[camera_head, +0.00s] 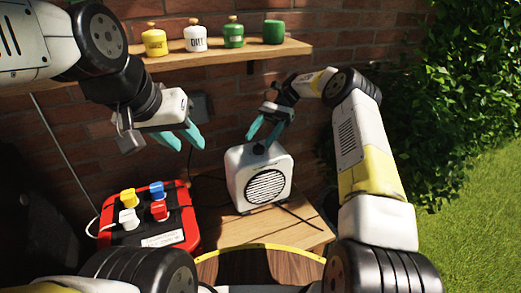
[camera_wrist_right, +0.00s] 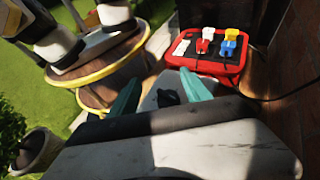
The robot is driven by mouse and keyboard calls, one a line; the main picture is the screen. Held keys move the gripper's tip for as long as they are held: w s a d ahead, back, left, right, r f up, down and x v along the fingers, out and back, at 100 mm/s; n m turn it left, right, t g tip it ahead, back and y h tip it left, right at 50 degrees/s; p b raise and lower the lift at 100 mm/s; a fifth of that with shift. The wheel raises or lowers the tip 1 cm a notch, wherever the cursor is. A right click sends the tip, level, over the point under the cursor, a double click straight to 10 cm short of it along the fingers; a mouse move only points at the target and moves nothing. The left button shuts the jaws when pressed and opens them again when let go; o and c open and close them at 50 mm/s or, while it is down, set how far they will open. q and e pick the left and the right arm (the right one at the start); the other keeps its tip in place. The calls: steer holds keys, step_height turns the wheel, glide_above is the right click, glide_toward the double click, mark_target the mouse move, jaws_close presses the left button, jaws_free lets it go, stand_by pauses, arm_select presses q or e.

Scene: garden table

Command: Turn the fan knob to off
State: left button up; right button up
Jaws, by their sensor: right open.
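The white fan (camera_head: 243,185) with a round dark grille stands on the wooden table below the shelf. Its dark knob (camera_head: 258,148) is on the top face; the knob also shows in the right wrist view (camera_wrist_right: 168,97). My right gripper (camera_head: 261,137) is open just above the fan top. In the right wrist view its teal fingers (camera_wrist_right: 160,97) are on either side of the knob, with gaps showing; I cannot tell whether either touches it. The knob's setting is too small to read. My left gripper (camera_head: 184,142) is open and empty, in the air left of the fan.
A red box (camera_head: 165,238) with yellow, blue, white and red plugs sits left of the fan. A shelf (camera_head: 215,58) holds several small canisters against the brick wall (camera_head: 325,40). Cables run beside the fan. Bare table lies in front of it.

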steer(key=s+r, duration=0.1)
steer(key=s, duration=1.4)
steer(key=shift+s+a+r, duration=0.15)
steer(key=shift+r, duration=0.1)
steer(key=s+d+r+n+t+h, duration=0.55)
steer(key=s+d+r+t, duration=0.25)
steer(key=d+r+t, duration=0.6)
steer(key=m+t+h, duration=0.1)
steer(key=m+h, duration=0.4)
steer(key=m, duration=0.1)
glide_toward(257, 146)
steer(key=shift+n, duration=0.25)
steer(key=x, duration=0.8)
steer(key=shift+s+d+f, duration=0.2)
steer(key=shift+s+f, duration=0.05)
